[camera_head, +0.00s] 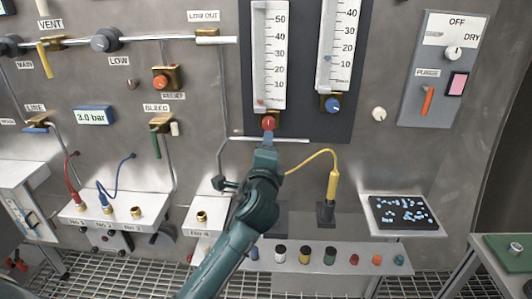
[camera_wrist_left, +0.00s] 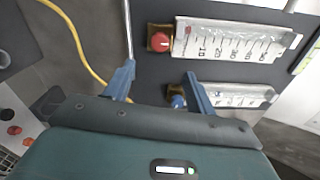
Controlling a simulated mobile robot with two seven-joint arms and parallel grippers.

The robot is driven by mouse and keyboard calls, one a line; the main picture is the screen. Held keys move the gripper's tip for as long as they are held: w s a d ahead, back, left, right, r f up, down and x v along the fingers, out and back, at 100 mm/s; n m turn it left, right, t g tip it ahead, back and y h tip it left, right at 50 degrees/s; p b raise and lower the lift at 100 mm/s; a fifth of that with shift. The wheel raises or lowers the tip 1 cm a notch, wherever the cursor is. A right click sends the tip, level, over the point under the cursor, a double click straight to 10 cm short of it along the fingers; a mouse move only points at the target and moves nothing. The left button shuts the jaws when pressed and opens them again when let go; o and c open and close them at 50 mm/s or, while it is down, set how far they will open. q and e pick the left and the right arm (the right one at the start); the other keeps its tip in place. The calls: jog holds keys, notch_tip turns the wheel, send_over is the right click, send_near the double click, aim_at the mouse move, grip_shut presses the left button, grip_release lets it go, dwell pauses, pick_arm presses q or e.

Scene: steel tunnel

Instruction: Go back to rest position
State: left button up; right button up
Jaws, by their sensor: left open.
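My left gripper (camera_head: 268,140) is at the middle of the head view, on the teal arm that comes up from the bottom. It points at the panel just below the red knob (camera_head: 268,123) of the left scale tube. In the left wrist view the two blue fingers (camera_wrist_left: 159,80) are spread apart with nothing held between them. I cannot tell if a finger touches the panel. My right gripper is in neither view.
A yellow cable (camera_head: 312,157) runs to a plug standing right of my arm. A shelf with several coloured caps (camera_head: 330,255) crosses behind the forearm. A tray of blue pieces (camera_head: 403,212) is at right. Valves and pipes line the wall at left; floor grating shows below.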

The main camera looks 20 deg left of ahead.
pick_arm(q)
jog(key=shift+f, duration=0.1)
dwell(0.4)
jog(key=s+d+f+n+g+h, duration=0.1)
jog(key=s+f+n, duration=0.1)
jog(key=s+f, duration=0.35)
jog(key=s+d+f+n+g+h, duration=0.1)
jog(key=s+f+g+h, duration=0.1)
jog(key=f, duration=0.6)
jog(key=s+f+n+g+h, duration=0.1)
jog(key=s+f+n, duration=0.15)
jog(key=f, duration=0.35)
jog(key=s+d+f+n+g+h, duration=0.1)
jog(key=s+f+n, duration=0.3)
jog(key=s, duration=0.6)
jog(key=s+d+f+n+g+h, duration=0.1)
jog(key=s+f+n, duration=0.3)
jog(key=s+f, duration=0.5)
jog(key=shift+s+f+n+g+h, duration=0.15)
jog(key=shift+s+n+g+h, duration=0.2)
jog(key=shift+s+g+h, duration=0.4)
